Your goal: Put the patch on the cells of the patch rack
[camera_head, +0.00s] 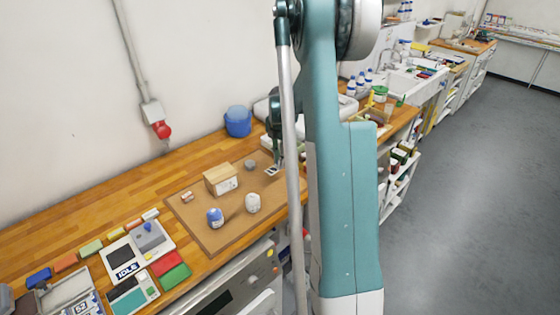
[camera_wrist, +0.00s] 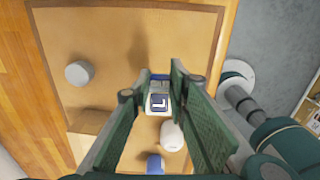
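My gripper (camera_head: 277,160) is low over the right back part of the brown mat. In the wrist view its two green fingers (camera_wrist: 161,76) stand apart. Between them shows a small white and dark blue piece marked "L" (camera_wrist: 158,102), with a blue strip beyond it. In the head view a small white item with dark squares (camera_head: 271,170) lies just below the fingers. I cannot tell which of these is the patch and which the patch rack, nor whether the fingers touch or grip the piece. The fingers hide its sides.
The brown mat (camera_head: 205,235) also bears a wooden box (camera_head: 221,179), a grey round piece (camera_head: 250,164), and a blue (camera_head: 215,217) and a white rounded item (camera_head: 253,202). A blue bin (camera_head: 238,121) stands behind. Devices and coloured blocks crowd the bench's left.

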